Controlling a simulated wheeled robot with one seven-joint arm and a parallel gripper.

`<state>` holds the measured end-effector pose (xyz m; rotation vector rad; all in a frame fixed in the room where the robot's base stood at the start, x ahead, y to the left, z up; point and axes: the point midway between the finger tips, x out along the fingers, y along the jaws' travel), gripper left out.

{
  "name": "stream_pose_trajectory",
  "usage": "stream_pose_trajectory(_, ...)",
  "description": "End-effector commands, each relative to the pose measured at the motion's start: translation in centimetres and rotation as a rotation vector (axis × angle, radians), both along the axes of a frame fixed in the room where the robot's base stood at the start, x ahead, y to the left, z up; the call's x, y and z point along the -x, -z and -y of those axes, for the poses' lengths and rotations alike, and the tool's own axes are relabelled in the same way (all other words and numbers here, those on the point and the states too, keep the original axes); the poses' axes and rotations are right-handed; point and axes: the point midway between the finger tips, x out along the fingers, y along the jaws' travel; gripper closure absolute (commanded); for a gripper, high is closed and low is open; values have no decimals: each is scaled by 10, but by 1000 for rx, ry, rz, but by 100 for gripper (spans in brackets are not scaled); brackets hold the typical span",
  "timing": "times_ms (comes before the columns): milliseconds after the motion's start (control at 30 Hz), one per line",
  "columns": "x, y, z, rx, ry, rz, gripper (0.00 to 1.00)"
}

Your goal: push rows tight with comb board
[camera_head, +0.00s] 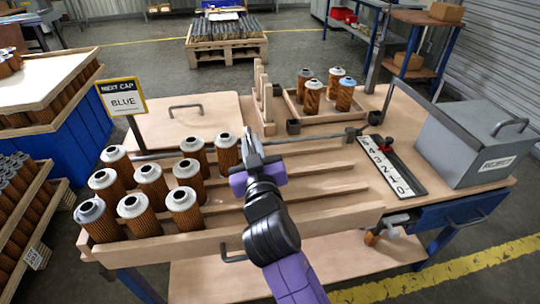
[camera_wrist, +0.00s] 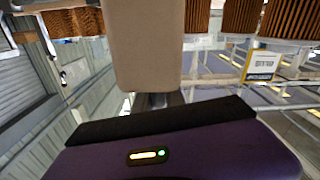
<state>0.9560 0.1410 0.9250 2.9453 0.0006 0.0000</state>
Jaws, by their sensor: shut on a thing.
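My gripper (camera_head: 253,160) is over the bench, just right of the cartridges. It is shut on a tan wooden board, which fills the upper middle of the wrist view (camera_wrist: 145,45). Several brown pleated cartridges with pale caps stand upright in three rows at the left of the railed tray. The back row has a wide gap between its left cartridge (camera_head: 115,160) and the one at its middle (camera_head: 193,153). The front row (camera_head: 183,213) also shows gaps.
The railed lanes (camera_head: 320,190) right of my gripper are empty. A small tray (camera_head: 325,117) behind holds several cartridges, one blue-capped. A number strip (camera_head: 393,168) and grey box (camera_head: 475,140) stand right. A sign (camera_head: 122,98) reads "NEXT CAP BLUE". A handled wooden panel (camera_head: 180,122) lies behind.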

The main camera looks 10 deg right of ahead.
Motion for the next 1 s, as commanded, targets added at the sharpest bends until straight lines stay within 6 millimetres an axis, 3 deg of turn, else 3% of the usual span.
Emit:
stream_pose_trajectory(600,1,3,-158,1,-10,4,100)
stream_pose_trajectory(800,1,2,-185,1,-7,2,100)
stream_pose_trajectory(1000,1,1,-194,1,-6,1,100)
